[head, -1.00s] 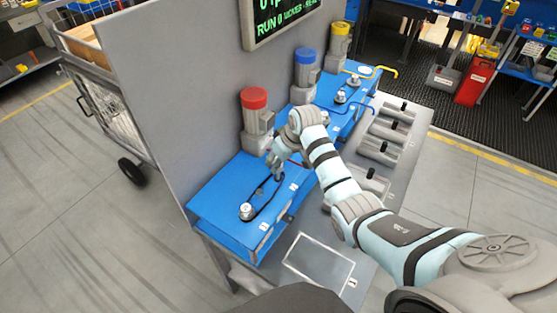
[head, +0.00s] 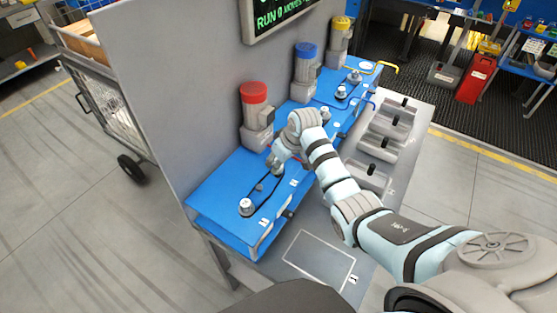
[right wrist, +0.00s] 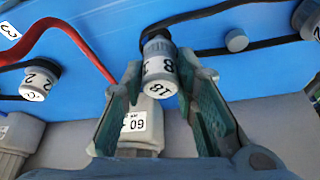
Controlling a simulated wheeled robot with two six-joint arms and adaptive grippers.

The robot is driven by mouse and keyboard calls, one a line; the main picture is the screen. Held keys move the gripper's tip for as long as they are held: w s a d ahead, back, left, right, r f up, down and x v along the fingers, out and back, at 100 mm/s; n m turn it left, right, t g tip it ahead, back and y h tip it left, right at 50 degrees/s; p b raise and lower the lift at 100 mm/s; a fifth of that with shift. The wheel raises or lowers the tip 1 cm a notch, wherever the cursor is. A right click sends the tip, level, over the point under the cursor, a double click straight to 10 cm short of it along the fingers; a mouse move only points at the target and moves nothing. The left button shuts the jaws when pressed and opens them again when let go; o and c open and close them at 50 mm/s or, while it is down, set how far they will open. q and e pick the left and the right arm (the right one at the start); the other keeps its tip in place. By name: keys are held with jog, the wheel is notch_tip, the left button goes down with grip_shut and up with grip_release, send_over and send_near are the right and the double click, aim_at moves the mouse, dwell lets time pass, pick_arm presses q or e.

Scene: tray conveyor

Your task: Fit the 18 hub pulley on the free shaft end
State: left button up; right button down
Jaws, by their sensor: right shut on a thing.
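The 18 hub pulley (right wrist: 159,72) is a pale grey cylinder with "18" on its end label, seen between my right gripper's fingers in the right wrist view. My right gripper (right wrist: 160,88) is shut on it. In the head view my right gripper (head: 278,170) is over the blue deck (head: 222,195), at the end of the black belt (head: 264,200) nearer the red-topped motor (head: 255,118). The belt end shows right behind the pulley. The shaft end is hidden, so I cannot tell whether the pulley is around it. My left gripper is not in view.
Another pulley (head: 246,206) holds the belt's near end, with a small idler (head: 259,187) between. A red lever (right wrist: 75,40) and a pulley labelled 2 (right wrist: 38,82) are left of the gripper. Grey trays (head: 367,178) stand right of the deck; a grey panel rises behind.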

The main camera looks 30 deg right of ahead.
jog(key=shift+f+b, duration=0.45)
jog(key=shift+f, duration=0.55)
jog(key=c, duration=1.2)
grip_release()
jog(key=v, duration=1.2)
jog(key=shift+s, duration=0.1)
